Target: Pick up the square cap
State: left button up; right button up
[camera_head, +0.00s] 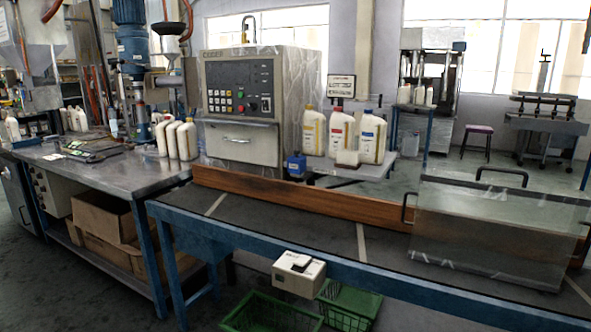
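I cannot make out for certain which thing is the square cap. A small blue block-like piece (296,166) sits by the near left corner of the small grey shelf (372,173). A small pale block (347,158) sits on that shelf in front of the bottles. Three white bottles stand upright there: one with a yellow cap (312,130), one with a red cap (339,131) and one with a blue cap (371,136). Neither of my grippers shows in the head view.
A conveyor with a dark belt (290,216) and a brown wooden rail (300,200) crosses the front. A clear-sided cover (490,235) stands over its right part. The coder machine (262,105) is behind. A metal table (110,170) with several white bottles is at left.

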aim_at(297, 164)
jog(key=u, duration=0.9)
jog(key=i, duration=0.75)
jog(key=u, duration=0.9)
jog(key=i, duration=1.35)
jog(key=z, duration=1.05)
jog(key=i, duration=0.9)
jog(key=z, duration=1)
